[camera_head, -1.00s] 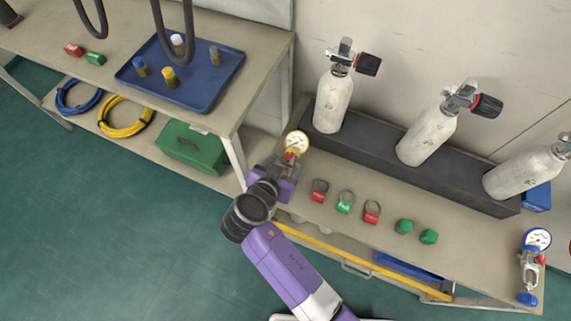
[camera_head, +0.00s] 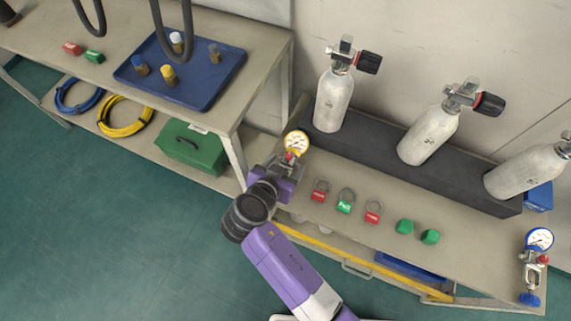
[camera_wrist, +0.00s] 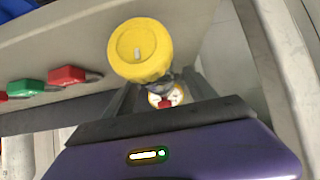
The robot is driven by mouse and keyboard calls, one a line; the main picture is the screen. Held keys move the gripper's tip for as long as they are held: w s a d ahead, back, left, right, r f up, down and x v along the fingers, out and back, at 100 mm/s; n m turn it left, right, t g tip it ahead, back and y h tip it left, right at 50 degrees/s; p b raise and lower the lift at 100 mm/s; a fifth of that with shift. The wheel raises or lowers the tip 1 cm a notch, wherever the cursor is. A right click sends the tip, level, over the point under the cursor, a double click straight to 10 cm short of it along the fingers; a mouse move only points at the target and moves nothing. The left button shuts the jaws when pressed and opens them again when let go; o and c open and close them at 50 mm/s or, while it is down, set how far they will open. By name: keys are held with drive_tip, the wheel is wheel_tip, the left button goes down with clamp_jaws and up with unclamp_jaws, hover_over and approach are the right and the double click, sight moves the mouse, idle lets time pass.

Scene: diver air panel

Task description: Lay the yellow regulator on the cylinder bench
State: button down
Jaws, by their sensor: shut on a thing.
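The yellow regulator (camera_head: 296,143) shows its yellow-rimmed gauge at the left end of the cylinder bench (camera_head: 462,233). My gripper (camera_head: 284,168) is shut on the yellow regulator and is at the bench's left end. In the wrist view the regulator's round yellow knob (camera_wrist: 140,50) stands between the jaws (camera_wrist: 160,100), with the gauge and a small red part behind it. Whether the regulator touches the bench top is hard to tell. Much of its body is hidden by my gripper in the head view.
Red and green tags (camera_head: 345,203) and green caps (camera_head: 404,227) lie along the bench. A blue regulator (camera_head: 534,262) is at the right end. A second table with a blue tray (camera_head: 205,97) stands left.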

drive_tip(key=shift+f, duration=0.2)
drive_tip(key=shift+c, duration=1)
unclamp_jaws()
drive_tip(key=shift+f, duration=0.1)
drive_tip(key=shift+s, duration=0.1)
drive_tip(key=v, duration=0.7)
drive_tip(key=shift+s+a+r, duration=0.15)
drive_tip(key=shift+r, duration=0.2)
drive_tip(key=shift+s, duration=0.1)
